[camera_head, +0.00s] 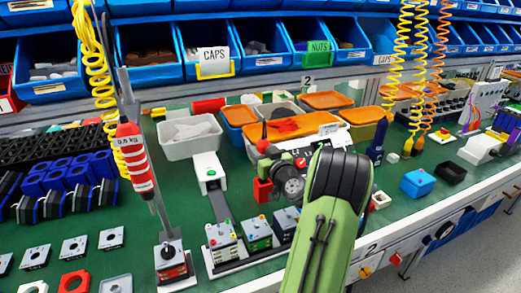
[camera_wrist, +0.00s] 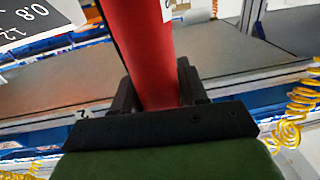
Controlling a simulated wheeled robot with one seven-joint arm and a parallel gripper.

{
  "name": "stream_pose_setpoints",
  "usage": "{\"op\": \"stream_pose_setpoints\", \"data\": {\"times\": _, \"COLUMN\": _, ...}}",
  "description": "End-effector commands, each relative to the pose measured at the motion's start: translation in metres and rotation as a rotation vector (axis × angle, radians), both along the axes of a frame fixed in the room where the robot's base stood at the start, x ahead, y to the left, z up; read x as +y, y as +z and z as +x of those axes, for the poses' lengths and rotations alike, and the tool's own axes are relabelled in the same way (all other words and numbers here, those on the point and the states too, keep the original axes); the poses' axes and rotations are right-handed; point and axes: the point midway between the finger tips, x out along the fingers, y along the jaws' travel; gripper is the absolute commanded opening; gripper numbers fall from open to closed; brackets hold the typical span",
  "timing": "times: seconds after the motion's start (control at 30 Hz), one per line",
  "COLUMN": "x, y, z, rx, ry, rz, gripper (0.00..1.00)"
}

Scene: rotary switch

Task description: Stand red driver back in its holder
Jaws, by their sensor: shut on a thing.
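My gripper (camera_head: 264,168) is over the middle of the green bench, at the end of my green arm. It is shut on the red driver (camera_head: 262,190), which stands roughly upright in the jaws, its red body showing below them. In the wrist view the driver (camera_wrist: 145,50) is a thick red cylinder with a white label at the top edge, between the black fingers (camera_wrist: 155,100). Its lower end is hidden there. I cannot tell for sure which item is its holder. A small white and red square piece (camera_head: 380,200) sits right of my arm, partly hidden by it.
Another red driver (camera_head: 135,160) with a label hangs on a yellow coil at the left. A blue box (camera_head: 418,184) and black box (camera_head: 450,172) stand right.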

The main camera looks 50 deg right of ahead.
Motion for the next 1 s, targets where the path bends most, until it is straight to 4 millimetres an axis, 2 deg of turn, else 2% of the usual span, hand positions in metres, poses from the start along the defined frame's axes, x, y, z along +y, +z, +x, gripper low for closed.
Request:
{"op": "stream_pose_setpoints", "data": {"times": 0.03, "x": 0.0, "y": -0.006, "z": 0.0, "rx": 0.001, "ry": 0.0, "rz": 0.006, "gripper": 0.0}}
{"op": "stream_pose_setpoints", "data": {"times": 0.2, "x": 0.0, "y": -0.012, "z": 0.0, "rx": -0.002, "ry": 0.0, "rz": 0.004, "gripper": 0.0}}
{"op": "stream_pose_setpoints", "data": {"times": 1.0, "x": 0.0, "y": -0.018, "z": 0.0, "rx": -0.001, "ry": 0.0, "rz": 0.002, "gripper": 0.0}}
